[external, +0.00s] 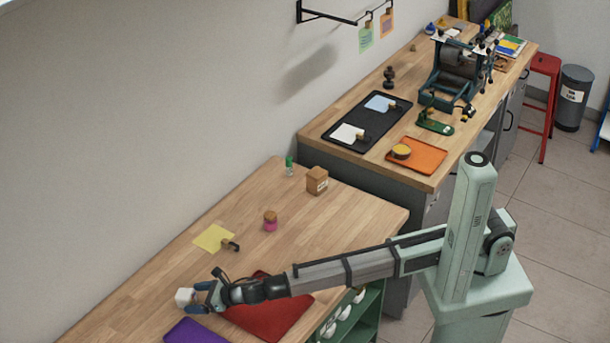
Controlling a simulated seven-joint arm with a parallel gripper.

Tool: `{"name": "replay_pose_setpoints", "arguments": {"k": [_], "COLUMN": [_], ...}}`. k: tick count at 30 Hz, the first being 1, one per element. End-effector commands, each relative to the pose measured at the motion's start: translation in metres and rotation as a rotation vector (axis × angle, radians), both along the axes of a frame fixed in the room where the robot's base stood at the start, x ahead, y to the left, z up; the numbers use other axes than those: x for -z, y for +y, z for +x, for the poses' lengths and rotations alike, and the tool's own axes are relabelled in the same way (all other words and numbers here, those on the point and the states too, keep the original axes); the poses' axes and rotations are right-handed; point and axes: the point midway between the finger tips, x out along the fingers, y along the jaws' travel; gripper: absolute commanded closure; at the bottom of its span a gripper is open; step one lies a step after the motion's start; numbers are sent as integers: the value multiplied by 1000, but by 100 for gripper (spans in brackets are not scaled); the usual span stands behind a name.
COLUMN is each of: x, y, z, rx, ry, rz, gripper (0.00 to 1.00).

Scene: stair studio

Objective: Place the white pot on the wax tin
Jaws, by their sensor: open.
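A small white object, which looks like the white pot (185,297), is at the left end of my arm, at the fingertips of my gripper (196,296). My gripper is open. From this angle I cannot tell whether the fingers are around the pot or just beside it. A low round yellow tin (401,151) lies on an orange mat (428,158) on the far bench; it may be the wax tin, but no label can be read. My gripper is far from it.
On the near bench (150,285) are a red mat (285,318), a purple mat (195,333), a yellow sheet (212,238), a pink jar (270,221) and a brown box (317,180). A black tray (345,140) and a press (460,70) stand on the far, higher bench.

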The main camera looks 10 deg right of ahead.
Motion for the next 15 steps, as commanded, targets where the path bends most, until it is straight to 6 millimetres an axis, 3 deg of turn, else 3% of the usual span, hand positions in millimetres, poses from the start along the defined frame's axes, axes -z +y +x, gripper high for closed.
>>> {"name": "replay_pose_setpoints", "arguments": {"k": [6,13,15], "x": [9,10,10], "y": [24,23,23], "z": [9,10,10], "rx": [-1,-1,-1], "ry": [0,0,0], "rz": [1,1,1], "gripper": [8,8,14]}}
